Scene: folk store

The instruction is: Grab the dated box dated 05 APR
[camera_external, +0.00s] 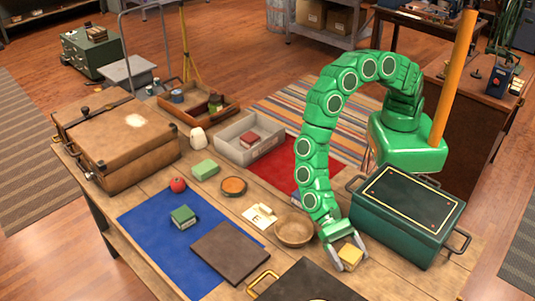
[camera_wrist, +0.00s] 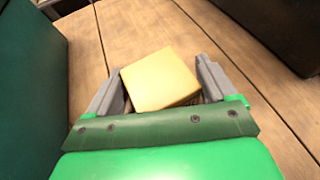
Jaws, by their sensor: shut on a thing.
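My gripper (camera_external: 346,262) points down at the front right of the wooden table and is shut on a small yellow box (camera_external: 351,255). In the wrist view the yellow box (camera_wrist: 159,78) sits tilted between the two grey fingers of my gripper (camera_wrist: 160,88). A small green box (camera_external: 183,217) lies on the blue mat, with a light label too small to read. A red box (camera_external: 250,140) lies in the grey tray.
A large dark green chest (camera_external: 408,215) stands close to the right of my gripper. A wooden bowl (camera_external: 294,231) is to the left. A dark panel (camera_external: 312,283) lies in front. A brown case (camera_external: 125,150) and a grey tray (camera_external: 222,145) are farther back.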

